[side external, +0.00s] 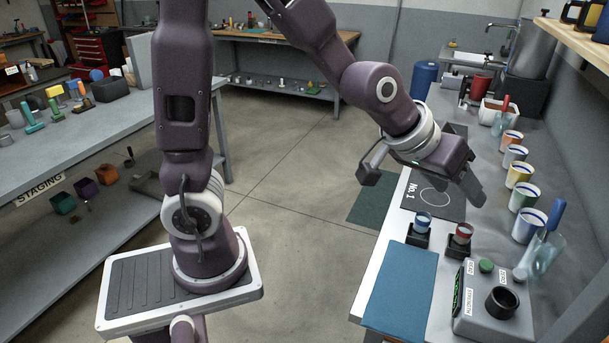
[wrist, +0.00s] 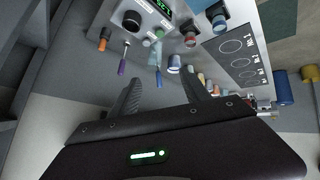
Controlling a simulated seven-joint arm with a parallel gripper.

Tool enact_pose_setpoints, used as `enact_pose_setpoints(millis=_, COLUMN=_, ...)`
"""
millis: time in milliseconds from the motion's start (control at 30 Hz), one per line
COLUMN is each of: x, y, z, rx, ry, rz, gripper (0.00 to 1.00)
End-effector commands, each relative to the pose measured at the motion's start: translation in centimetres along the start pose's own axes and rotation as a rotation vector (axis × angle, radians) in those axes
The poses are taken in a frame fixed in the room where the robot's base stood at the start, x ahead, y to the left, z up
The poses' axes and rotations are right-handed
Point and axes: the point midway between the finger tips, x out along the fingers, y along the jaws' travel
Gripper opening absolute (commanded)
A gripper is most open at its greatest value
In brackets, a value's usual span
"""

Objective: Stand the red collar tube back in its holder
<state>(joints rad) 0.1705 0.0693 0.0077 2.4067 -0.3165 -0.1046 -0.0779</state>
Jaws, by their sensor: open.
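The red collar tube (side external: 463,231) appears upright in a small black holder (side external: 459,248) on the right-hand bench, behind the control box; how deep it sits is hard to tell. It also shows small in the wrist view (wrist: 190,30). A similar tube with a blue collar (side external: 423,219) stands in its own black holder (side external: 417,239) to its left. My gripper (side external: 476,192) hangs above the bench, beyond and above the tubes, apart from them. In the wrist view its two fingers (wrist: 160,92) are spread with nothing between them.
A control box (side external: 490,303) with a black knob stands in front of the tubes, beside a blue mat (side external: 401,288). Several coloured cups (side external: 520,172) line the right side. A glass (side external: 544,252) holds a blue-handled tool. A black numbered mat (side external: 436,200) lies behind the holders.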

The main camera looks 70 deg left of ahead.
Motion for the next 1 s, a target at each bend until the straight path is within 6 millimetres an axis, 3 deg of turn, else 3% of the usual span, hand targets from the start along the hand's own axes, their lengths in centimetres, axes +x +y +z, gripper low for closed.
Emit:
enact_pose_setpoints(millis=33, x=-4.4, y=-0.3, z=0.6, rx=0.040, ry=-0.025, rz=0.019, gripper=0.55)
enact_pose_setpoints(millis=100, x=-9.6, y=-1.6, z=3.2, rx=0.114, ry=-0.091, rz=0.014, gripper=0.55)
enact_pose_setpoints(millis=200, x=-15.1, y=-4.2, z=7.4, rx=0.198, ry=-0.167, rz=-0.031, gripper=0.55)
enact_pose_setpoints(millis=300, x=-18.3, y=-6.3, z=10.8, rx=0.242, ry=-0.219, rz=-0.083, gripper=0.55)
enact_pose_setpoints(millis=467, x=-19.9, y=-7.7, z=12.9, rx=0.264, ry=-0.257, rz=-0.118, gripper=0.55)
enact_pose_setpoints(millis=1000, x=-19.9, y=-7.6, z=12.9, rx=0.263, ry=-0.259, rz=-0.117, gripper=0.55)
